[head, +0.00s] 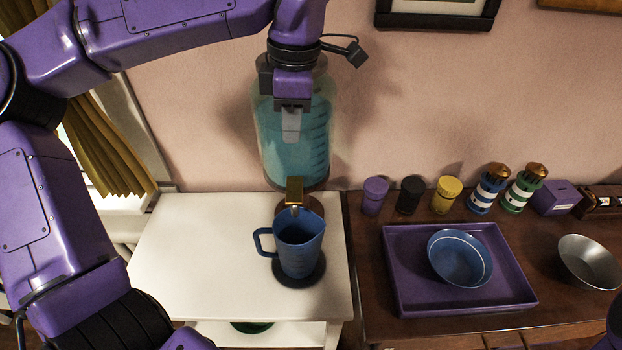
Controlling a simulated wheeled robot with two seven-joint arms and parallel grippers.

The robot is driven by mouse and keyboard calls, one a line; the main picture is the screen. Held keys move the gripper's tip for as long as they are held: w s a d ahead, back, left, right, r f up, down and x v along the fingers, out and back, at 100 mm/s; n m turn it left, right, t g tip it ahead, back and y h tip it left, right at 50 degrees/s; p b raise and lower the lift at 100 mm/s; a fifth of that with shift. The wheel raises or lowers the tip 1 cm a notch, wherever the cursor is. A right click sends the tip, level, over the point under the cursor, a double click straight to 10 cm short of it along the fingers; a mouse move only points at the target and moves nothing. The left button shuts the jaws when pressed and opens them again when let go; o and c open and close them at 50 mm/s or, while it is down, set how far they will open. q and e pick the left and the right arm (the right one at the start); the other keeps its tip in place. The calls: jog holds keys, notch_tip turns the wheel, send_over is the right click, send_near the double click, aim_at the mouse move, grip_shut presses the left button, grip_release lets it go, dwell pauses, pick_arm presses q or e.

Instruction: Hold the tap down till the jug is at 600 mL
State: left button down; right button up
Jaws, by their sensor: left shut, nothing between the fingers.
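A clear dispenser (319,140) holding teal liquid stands at the back of a white table. Its brass tap (295,188) sticks out at the front, low down. A blue jug (298,250) with a handle on the left and a spout stands upright under the tap on a dark round mat (312,278). Marks show faintly on the jug; I cannot read its level, and no stream is clearly visible. My left gripper (291,138) is shut and empty, pointing down in front of the dispenser. Its fingertips appear above the tap, apart from it. My right gripper is not in view.
On the brown cabinet at right are a purple tray (400,290) with a blue bowl (460,258), a metal bowl (588,262), and a back row of canisters (410,195), lighthouse-shaped pieces (488,190) and a purple box (557,198). The white tabletop (190,250) left of the jug is clear.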

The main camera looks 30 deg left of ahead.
aim_at(295, 195)
pick_arm(q)
jog(key=shift+s+d+r+h, duration=0.25)
jog(key=shift+s+r, duration=0.1)
jog(key=shift+r, duration=0.25)
jog(key=shift+s+d+r+h, duration=0.1)
jog(key=shift+s+r+h, duration=0.2)
jog(key=shift+r, duration=0.25)
notch_tip(295, 195, down, 14)
jog(key=shift+f+p, duration=0.15)
jog(key=shift+p, duration=0.75)
